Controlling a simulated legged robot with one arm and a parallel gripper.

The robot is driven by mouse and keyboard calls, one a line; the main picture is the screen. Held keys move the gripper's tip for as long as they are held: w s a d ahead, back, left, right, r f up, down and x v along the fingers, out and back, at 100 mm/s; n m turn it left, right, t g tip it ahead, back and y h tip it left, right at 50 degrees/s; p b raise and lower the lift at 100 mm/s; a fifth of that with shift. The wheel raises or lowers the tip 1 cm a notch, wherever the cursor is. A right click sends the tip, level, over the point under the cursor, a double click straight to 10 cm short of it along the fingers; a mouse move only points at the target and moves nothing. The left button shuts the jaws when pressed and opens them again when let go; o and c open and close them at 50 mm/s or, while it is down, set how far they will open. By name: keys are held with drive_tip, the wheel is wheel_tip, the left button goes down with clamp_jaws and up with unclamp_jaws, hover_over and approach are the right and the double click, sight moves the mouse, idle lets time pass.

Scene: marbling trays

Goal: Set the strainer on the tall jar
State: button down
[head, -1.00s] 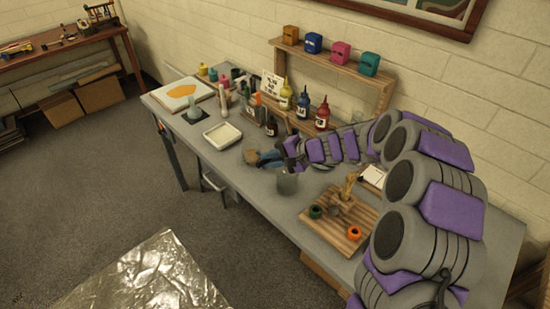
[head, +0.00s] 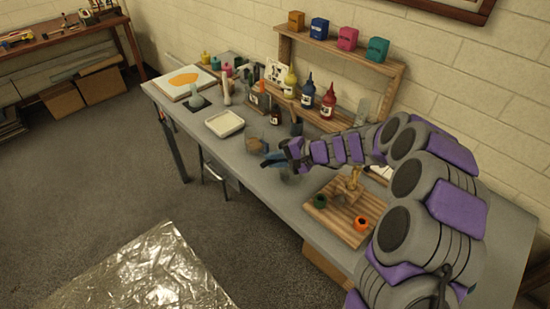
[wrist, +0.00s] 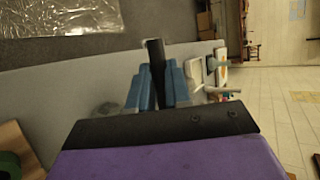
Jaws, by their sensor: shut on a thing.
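My gripper (head: 270,159) is low over the middle of the grey worktable in the head view. In the wrist view its blue fingers (wrist: 158,87) are closed on a dark upright bar (wrist: 154,55), which I take to be the strainer's handle. The strainer's bowl cannot be made out in either view. A faint glass rim (wrist: 105,108) shows left of the fingers in the wrist view. Whether strainer and jar touch cannot be told.
A wooden board (head: 335,226) with small green and orange pots is to the right. Ink bottles (head: 307,95) and a wooden shelf (head: 340,66) stand along the wall.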

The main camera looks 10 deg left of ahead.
drive_tip(key=shift+d+f+b, duration=0.1)
drive_tip(key=shift+f+b, duration=0.8)
drive_tip(key=shift+f, duration=0.6)
drive_tip(key=shift+d, duration=0.2)
drive_tip(key=c, duration=1.3)
unclamp_jaws()
drive_tip(key=shift+d, duration=0.1)
drive_tip(key=o, duration=0.3)
